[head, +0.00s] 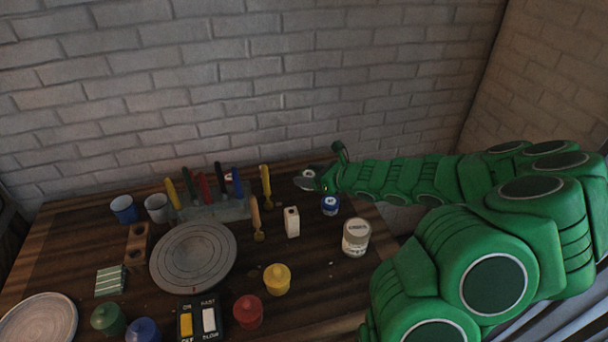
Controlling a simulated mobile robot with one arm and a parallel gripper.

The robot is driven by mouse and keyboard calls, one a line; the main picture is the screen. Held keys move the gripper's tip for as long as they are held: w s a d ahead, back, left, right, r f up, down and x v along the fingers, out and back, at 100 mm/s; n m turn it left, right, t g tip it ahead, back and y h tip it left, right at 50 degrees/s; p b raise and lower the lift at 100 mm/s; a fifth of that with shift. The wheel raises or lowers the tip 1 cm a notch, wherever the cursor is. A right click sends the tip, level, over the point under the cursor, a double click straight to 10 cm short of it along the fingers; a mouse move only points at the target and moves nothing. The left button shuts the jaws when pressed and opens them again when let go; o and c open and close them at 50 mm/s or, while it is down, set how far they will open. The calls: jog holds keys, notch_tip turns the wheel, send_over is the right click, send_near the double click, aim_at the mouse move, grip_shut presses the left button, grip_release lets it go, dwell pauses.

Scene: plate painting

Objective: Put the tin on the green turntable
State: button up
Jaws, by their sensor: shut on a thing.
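My gripper (320,176) is at the back right of the table, at the end of my green arm. It is shut on a small pale tin with a dark mark (308,174), partly hidden by the fingers. I cannot tell whether this tin touches the table. The round turntable (193,257) at the left middle looks grey, not green, and its top is empty. It is well to the left of my gripper and nearer the front.
A rack (215,211) of upright coloured tools stands behind the turntable. Yellow (277,279) and red (248,311) pots and a switch box (199,321) are in front.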

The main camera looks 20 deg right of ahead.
jog(key=shift+s+r, duration=0.15)
jog(key=shift+s, duration=0.05)
notch_tip(320, 180, up, 13)
jog(key=a+n+g+y, duration=0.1)
jog(key=a, duration=0.5)
jog(key=s+a+n+g+y, duration=0.1)
jog(key=a+n, duration=0.1)
jog(key=a, duration=0.3)
jog(key=s+a+n+g+y, duration=0.1)
jog(key=a, duration=0.5)
jog(key=shift+a+g, duration=0.3)
jog(key=shift+g, duration=0.1)
jog(key=n+g+y, duration=0.2)
jog(key=n+g, duration=0.3)
send_over(195, 254)
jog(key=shift+f, duration=9.65)
jog(key=shift+f, duration=0.3)
jog(key=o, duration=1.1)
jog(key=shift+o, duration=0.2)
